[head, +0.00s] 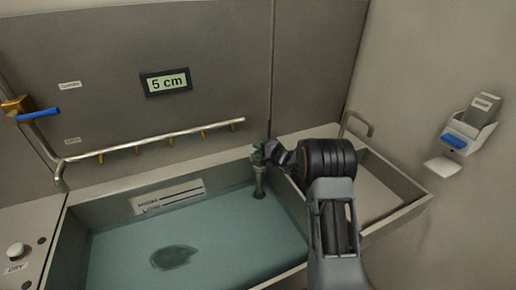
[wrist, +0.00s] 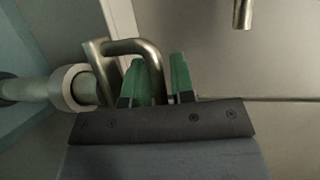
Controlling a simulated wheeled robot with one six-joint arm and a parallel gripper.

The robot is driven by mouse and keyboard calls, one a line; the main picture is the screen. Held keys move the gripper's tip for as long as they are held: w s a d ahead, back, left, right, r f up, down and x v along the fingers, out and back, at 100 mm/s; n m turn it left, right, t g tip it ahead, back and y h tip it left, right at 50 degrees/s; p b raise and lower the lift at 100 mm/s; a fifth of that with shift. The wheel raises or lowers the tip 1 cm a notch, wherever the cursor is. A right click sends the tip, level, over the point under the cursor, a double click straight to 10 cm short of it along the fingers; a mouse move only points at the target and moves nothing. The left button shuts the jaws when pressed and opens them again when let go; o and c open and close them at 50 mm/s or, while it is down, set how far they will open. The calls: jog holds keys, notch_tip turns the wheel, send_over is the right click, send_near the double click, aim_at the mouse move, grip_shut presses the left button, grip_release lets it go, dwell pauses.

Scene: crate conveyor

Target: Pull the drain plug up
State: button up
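The drain plug (head: 259,191) is a grey upright pipe standing in the water at the sink's back right. Its lower end is under water. In the wrist view the pipe (wrist: 28,89) enters from the left, with a pale collar and a bent metal handle (wrist: 128,46) at its end. My gripper (head: 264,153) is at the top of the plug. In the wrist view its green fingers (wrist: 158,80) stand apart, with one leg of the handle between them. A narrow gap shows beside the right finger, so they do not look closed on it.
A spray pipe (head: 160,138) with several nozzles runs along the back wall. A side basin (head: 405,205) lies right, a blue-handled valve (head: 38,115) left.

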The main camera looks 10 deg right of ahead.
jog(key=shift+w+a+f, duration=0.1)
jog(key=shift+w+a, duration=0.05)
jog(key=shift+w, duration=0.05)
grip_shut()
dwell(0.4)
